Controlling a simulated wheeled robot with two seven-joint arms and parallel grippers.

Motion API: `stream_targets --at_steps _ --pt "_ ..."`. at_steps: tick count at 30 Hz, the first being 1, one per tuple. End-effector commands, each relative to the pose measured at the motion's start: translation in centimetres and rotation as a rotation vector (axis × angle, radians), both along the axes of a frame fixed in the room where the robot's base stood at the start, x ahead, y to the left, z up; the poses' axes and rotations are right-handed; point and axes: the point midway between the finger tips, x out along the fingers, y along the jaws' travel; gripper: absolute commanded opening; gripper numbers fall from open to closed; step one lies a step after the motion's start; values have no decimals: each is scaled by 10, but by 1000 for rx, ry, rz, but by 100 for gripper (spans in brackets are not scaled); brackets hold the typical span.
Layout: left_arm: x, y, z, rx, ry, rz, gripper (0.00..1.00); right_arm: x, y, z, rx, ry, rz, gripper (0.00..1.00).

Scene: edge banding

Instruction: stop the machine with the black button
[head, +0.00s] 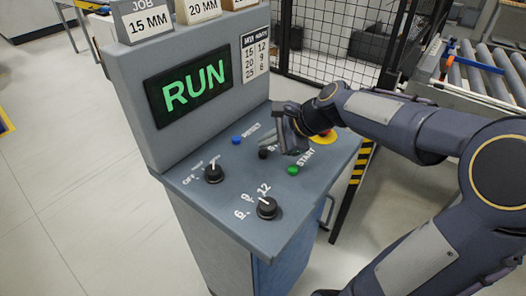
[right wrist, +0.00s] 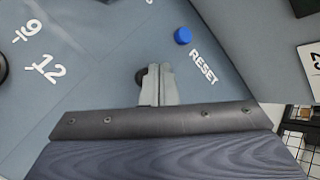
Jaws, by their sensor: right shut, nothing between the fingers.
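The black button (head: 263,154) is on the sloped panel of the grey control console (head: 190,215), between the blue button (head: 236,140) and the green START button (head: 292,170). My right gripper (head: 270,147) is shut and empty, with its fingertips close over the black button. In the right wrist view the shut fingers (right wrist: 158,72) partly cover the black button (right wrist: 140,77); I cannot tell whether they touch it. The screen (head: 190,87) reads RUN in green. My left gripper is not in view.
The blue RESET button (right wrist: 183,36) is close by. A red button on a yellow base (head: 325,138) is partly behind my right gripper. Two black knobs (head: 213,173) (head: 267,208) stand nearer the panel's front. A roller conveyor (head: 490,75) and a mesh fence (head: 330,40) are behind.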

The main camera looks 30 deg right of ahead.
Motion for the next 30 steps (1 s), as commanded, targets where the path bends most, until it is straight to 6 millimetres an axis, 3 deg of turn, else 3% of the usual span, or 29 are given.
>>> stream_targets --at_steps 30 --pt "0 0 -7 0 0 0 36 0 0 -13 0 1 1 0"
